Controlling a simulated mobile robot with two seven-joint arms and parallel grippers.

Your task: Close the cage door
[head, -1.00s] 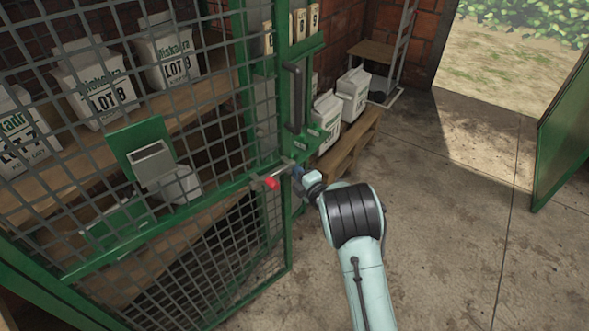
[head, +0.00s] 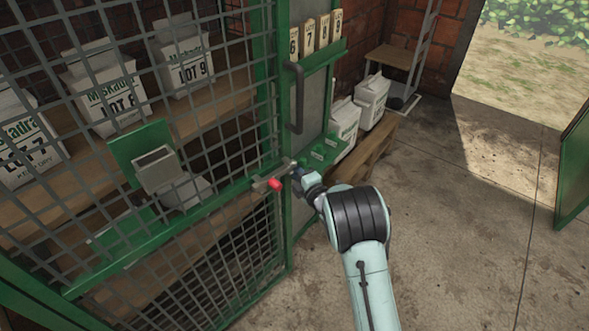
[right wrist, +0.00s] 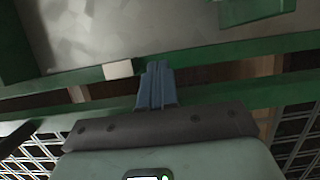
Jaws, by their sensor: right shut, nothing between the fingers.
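The cage door (head: 225,195) is a green frame with grey mesh and fills the left of the head view. Its slide bolt (head: 268,178) with a red knob (head: 275,184) sits near the door's right edge. A dark upright handle (head: 296,97) is above it. My right gripper (head: 296,174) is beside the bolt, at the green edge; whether it touches is unclear. In the right wrist view its blue fingers (right wrist: 157,86) are together and empty, in front of a green bar (right wrist: 215,97). Whether the door is fully closed cannot be told. My left gripper is out of view.
White lot bags (head: 105,90) stand on wooden shelves behind the mesh. More white bags (head: 371,100) sit on a pallet (head: 366,150). The concrete floor (head: 465,210) at right is clear, up to a green panel (head: 575,165).

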